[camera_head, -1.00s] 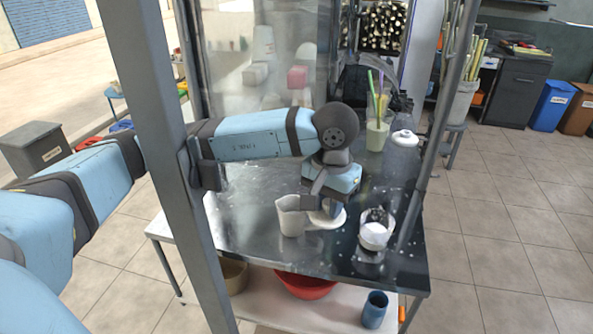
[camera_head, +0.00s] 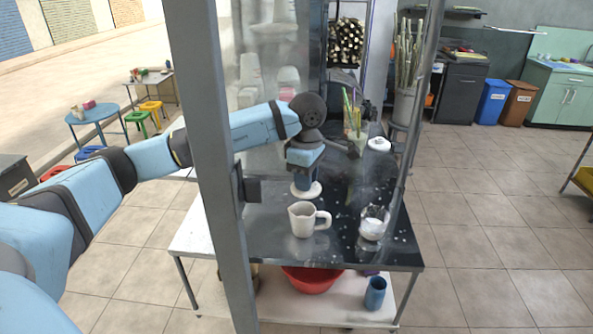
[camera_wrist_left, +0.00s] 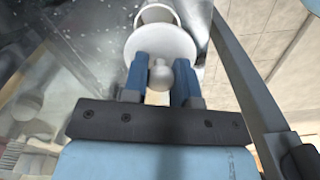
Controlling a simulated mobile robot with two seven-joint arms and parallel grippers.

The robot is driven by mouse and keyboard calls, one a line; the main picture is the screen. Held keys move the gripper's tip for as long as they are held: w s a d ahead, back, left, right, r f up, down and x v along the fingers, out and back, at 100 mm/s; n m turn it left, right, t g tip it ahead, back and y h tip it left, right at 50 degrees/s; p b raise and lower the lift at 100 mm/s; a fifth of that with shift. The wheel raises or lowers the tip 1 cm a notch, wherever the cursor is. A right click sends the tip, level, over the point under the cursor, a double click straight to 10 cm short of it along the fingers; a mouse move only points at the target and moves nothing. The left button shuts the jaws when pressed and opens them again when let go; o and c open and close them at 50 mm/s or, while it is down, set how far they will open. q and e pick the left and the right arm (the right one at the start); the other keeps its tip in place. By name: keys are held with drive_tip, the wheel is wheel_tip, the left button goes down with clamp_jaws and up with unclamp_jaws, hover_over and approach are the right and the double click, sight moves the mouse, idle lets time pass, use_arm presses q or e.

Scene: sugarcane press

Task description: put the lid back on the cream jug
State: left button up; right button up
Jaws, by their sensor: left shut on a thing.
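The cream jug (camera_head: 303,220) is a pale, open-topped jug with a handle on its right, standing upright on the metal table. My left gripper (camera_head: 304,178) points down just behind and above it. The gripper is shut on the white round lid (camera_head: 307,191), held apart from the jug's rim. In the left wrist view, the blue fingers (camera_wrist_left: 160,68) hold the lid's round knob (camera_wrist_left: 160,82) between them. The lid's disc (camera_wrist_left: 160,42) lies beyond the knob and partly covers the jug (camera_wrist_left: 160,14). My right gripper is out of view.
A glass vessel with white contents (camera_head: 373,224) stands right of the jug. A glass with straws (camera_head: 356,126) and a white lidded pot (camera_head: 379,144) stand farther back. A grey post (camera_head: 213,160) rises at the table's left. A red bowl (camera_head: 311,280) and blue cup (camera_head: 375,293) sit below.

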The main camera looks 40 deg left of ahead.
use_arm(q)
drive_tip(key=shift+a+n, duration=0.4)
drive_tip(key=shift+n, duration=0.2)
drive_tip(key=shift+w+f+b, duration=0.1)
drive_tip(key=shift+f+b, duration=0.5)
drive_tip(key=shift+f, duration=0.45)
drive_tip(key=shift+f+b, duration=0.95)
drive_tip(key=shift+f, duration=1.1)
drive_tip(key=shift+f+b, duration=0.2)
drive_tip(key=shift+b, duration=0.65)
